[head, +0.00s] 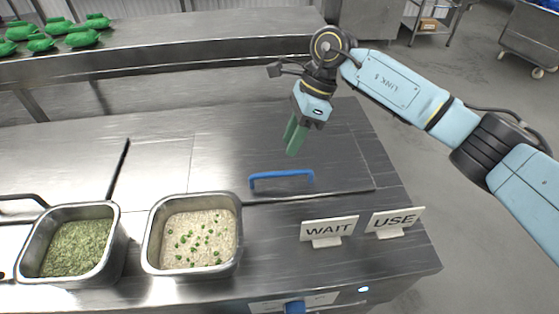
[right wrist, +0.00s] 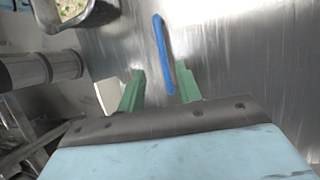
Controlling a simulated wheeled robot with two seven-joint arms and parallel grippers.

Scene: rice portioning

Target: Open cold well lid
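The cold well lid (head: 230,160) is a flat steel panel in the counter and looks closed. Its blue bar handle (head: 282,175) stands at the front edge; it also shows in the right wrist view (right wrist: 163,50). My right gripper (head: 293,140) hangs above the lid, beyond the handle in the head view, with green fingers pointing down. In the right wrist view its fingers (right wrist: 160,88) are apart and empty, with the handle seen ahead between them. The handle looks untouched. My left gripper is not in view.
A steel pan of rice with green bits (head: 200,240) and a pan of green herbs (head: 77,247) sit at front left. WAIT (head: 328,229) and USE (head: 395,220) signs stand at front right. Green items (head: 83,38) lie on the back shelf.

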